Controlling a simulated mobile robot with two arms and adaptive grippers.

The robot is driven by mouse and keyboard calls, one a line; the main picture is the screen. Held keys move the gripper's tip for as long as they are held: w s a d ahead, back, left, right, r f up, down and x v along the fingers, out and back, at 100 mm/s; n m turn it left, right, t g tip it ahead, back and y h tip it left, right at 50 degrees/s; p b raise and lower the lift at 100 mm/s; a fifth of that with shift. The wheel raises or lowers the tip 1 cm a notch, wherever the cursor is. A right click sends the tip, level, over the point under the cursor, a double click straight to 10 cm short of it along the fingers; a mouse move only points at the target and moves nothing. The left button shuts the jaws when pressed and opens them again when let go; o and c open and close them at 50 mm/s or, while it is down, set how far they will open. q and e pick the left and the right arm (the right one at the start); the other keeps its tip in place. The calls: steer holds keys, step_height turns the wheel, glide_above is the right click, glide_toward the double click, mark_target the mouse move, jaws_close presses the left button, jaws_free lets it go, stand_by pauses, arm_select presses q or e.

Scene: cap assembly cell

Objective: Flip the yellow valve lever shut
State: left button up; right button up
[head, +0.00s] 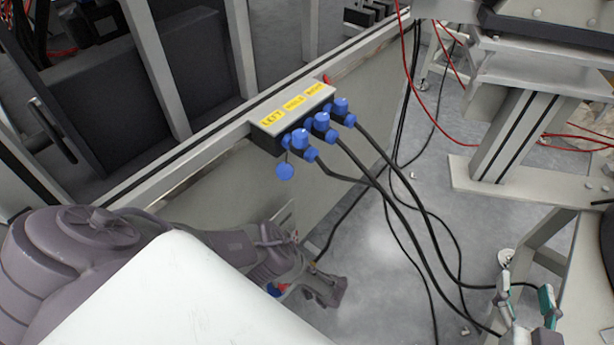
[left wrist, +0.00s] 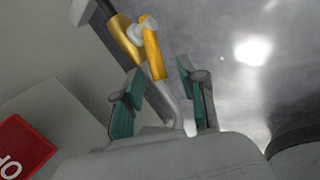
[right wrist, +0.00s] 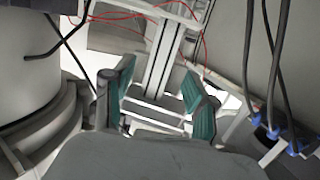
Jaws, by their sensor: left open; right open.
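The yellow valve lever (left wrist: 153,54) shows in the left wrist view, angled across the upper middle beside a brass-coloured valve body (left wrist: 125,40) and a grey pipe. My left gripper (left wrist: 160,85) is open. The lever's lower end lies between the two teal-padded fingers as seen from the wrist; I cannot tell whether they touch it. In the head view the valve is hidden behind my left arm. My right gripper (head: 525,292) is open and empty at the lower right of the head view, far from the valve.
A labelled box (head: 291,108) with several blue plugs (head: 340,108) sits on the grey frame, with black cables (head: 410,200) hanging to the floor. A red sign (left wrist: 22,148) is at the left wrist view's lower left. A white round-topped bench (head: 585,270) stands near my right gripper.

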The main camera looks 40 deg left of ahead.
arm_select(q)
steer(key=shift+b+x, duration=0.4)
steer(key=shift+x, duration=0.35)
steer(key=shift+f, duration=0.1)
arm_select(e)
steer(key=shift+w+a+r+t+y, duration=0.1)
steer(key=shift+a+r+t+y, duration=0.1)
steer(key=shift+r+t, duration=0.6)
steer(key=shift+w+a+r+t+y, duration=0.15)
steer(key=shift+r+t, duration=0.25)
steer(key=shift+r, duration=0.65)
steer(key=shift+a+r+t+y, duration=0.1)
steer(key=shift+r+t+y, duration=0.15)
steer(key=shift+r+t, duration=0.55)
steer(key=shift+r, duration=0.15)
arm_select(q)
jaws_close()
